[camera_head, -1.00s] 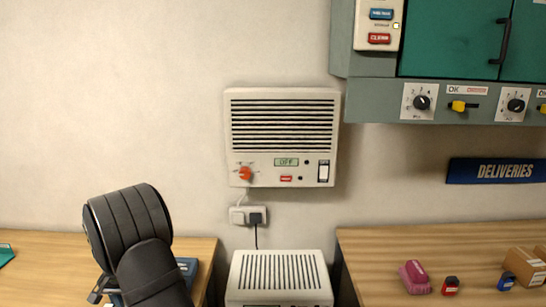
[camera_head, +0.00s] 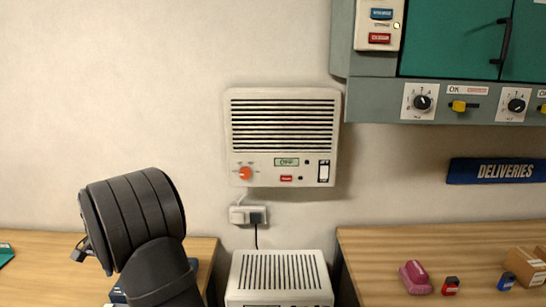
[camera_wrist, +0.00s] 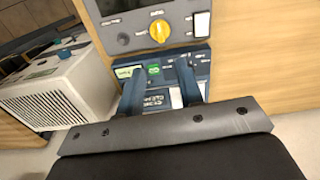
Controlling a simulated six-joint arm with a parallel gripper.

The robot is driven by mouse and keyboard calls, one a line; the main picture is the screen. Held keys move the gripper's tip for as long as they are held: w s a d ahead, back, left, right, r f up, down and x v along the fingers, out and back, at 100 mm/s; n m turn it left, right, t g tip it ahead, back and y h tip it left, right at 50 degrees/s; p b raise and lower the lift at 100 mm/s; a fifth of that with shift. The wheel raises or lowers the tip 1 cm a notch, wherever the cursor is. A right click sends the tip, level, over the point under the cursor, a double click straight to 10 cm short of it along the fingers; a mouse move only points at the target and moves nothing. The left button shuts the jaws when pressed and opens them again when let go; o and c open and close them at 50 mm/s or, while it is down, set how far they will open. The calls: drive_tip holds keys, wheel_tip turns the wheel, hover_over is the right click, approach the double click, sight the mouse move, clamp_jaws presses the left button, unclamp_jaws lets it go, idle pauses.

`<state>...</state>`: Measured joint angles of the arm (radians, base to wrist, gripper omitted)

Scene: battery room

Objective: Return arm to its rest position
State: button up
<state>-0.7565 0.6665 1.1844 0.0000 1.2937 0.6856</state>
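My arm (camera_head: 135,220) stands at the lower left of the head view, in front of the left wooden counter. Only a small part of my gripper shows there, at the arm's left side; the rest is hidden. In the wrist view my gripper (camera_wrist: 160,75) has its two dark fingers spread apart, with nothing held between them. Behind the fingers is a dark blue panel (camera_wrist: 158,72) with a green button and labels. Above it is a grey panel with a yellow knob (camera_wrist: 159,30). I cannot tell whether the fingers touch the panel.
A white wall heater-like unit (camera_head: 283,137) with an orange knob reads OFF. A white vented box (camera_head: 278,275) stands between the counters. The right counter (camera_head: 400,240) holds a pink object (camera_head: 415,277), small blocks and a cardboard box (camera_head: 525,266). Green cabinets (camera_head: 450,45) hang above.

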wheel_tip(320, 180, down, 14)
drive_tip(key=shift+r, duration=0.15)
drive_tip(key=shift+f, duration=0.35)
drive_tip(key=n, duration=0.6)
drive_tip(key=shift+n, duration=0.3)
wheel_tip(320, 180, up, 15)
drive_tip(key=shift+r, duration=0.2)
drive_tip(key=o, duration=1.5)
drive_tip(key=shift+c, duration=0.2)
drive_tip(key=s+a+r+n+t+y, duration=0.2)
drive_tip(key=s+a+r+n+t, duration=0.25)
drive_tip(key=n, duration=0.65)
wheel_tip(320, 180, down, 8)
drive_tip(key=w+a+g, duration=0.1)
drive_tip(key=g, duration=0.1)
drive_tip(key=shift+w, duration=0.2)
